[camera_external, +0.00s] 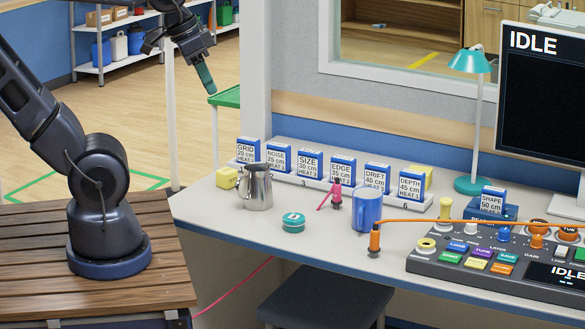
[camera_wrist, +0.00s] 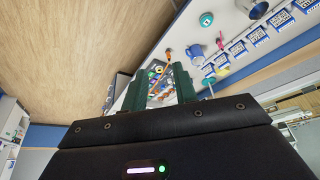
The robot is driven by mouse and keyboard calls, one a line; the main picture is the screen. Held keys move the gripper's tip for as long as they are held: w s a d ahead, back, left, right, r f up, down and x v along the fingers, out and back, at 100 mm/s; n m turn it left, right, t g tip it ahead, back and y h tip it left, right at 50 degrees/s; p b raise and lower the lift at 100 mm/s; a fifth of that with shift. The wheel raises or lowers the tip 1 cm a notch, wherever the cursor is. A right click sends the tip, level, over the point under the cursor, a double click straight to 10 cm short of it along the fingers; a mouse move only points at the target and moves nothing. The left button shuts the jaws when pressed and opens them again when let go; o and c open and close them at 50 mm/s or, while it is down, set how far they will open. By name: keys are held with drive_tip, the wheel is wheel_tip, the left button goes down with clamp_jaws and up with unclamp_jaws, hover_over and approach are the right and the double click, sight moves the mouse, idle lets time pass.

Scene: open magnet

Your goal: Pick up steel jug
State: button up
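The steel jug (camera_external: 257,190) stands upright on the grey desk, near its left end, with its handle to the left. In the wrist view the jug (camera_wrist: 256,9) is at the top right, partly cut off by the frame edge. My gripper (camera_external: 207,80) is raised in the air, above and to the left of the jug, well apart from it. In the wrist view its two green fingers (camera_wrist: 158,78) stand apart with nothing between them; the control panel shows through the gap far beyond.
A row of labelled boxes (camera_external: 308,163) stands behind the jug. A yellow block (camera_external: 227,178) is close to its left. A teal round tin (camera_external: 293,222), a blue mug (camera_external: 366,213) and an orange plug (camera_external: 374,240) with cable are to the right. A control panel (camera_external: 480,275) stands farther right.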

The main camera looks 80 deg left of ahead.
drive_tip(key=w+a+f+n+g+h, duration=0.3)
drive_tip(key=w+a+f+n+g, duration=0.15)
drive_tip(key=w+a+f, duration=0.35)
drive_tip(key=n+t+h, duration=1.1)
drive_tip(key=n, duration=0.4)
approach(237, 193)
drive_tip(key=x, duration=0.4)
drive_tip(key=shift+w+d+f, duration=0.25)
drive_tip(key=shift+x, duration=2.5)
drive_tip(key=shift+w+a, duration=0.1)
drive_tip(key=shift+w, duration=0.05)
clamp_jaws()
